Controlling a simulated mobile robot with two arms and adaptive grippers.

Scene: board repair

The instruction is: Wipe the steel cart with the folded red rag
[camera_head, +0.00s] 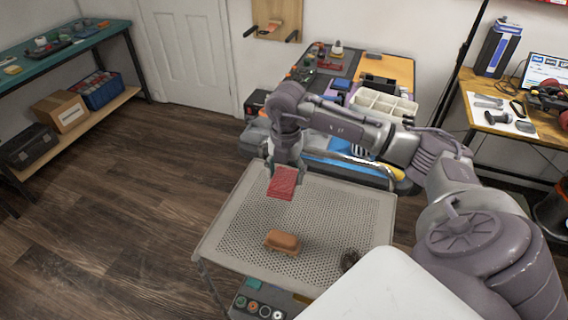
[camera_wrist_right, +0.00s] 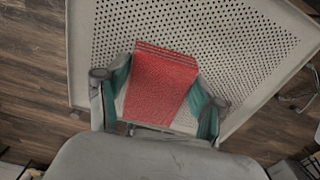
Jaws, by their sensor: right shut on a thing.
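The folded red rag (camera_head: 283,183) is held by my right gripper (camera_head: 285,168) over the back part of the steel cart (camera_head: 235,210). In the right wrist view, the rag (camera_wrist_right: 160,85) sits between the two teal-padded fingers of the right gripper (camera_wrist_right: 160,95). The cart's perforated top (camera_wrist_right: 225,35) shows behind it. I cannot tell whether the rag touches the cart. My left gripper is not in view.
An orange-brown block-like object (camera_head: 283,241) lies on the cart's top near the front. A dark round item (camera_head: 349,260) is at its front right. A cluttered workbench (camera_head: 400,70) stands behind the cart. Wooden floor is clear at left.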

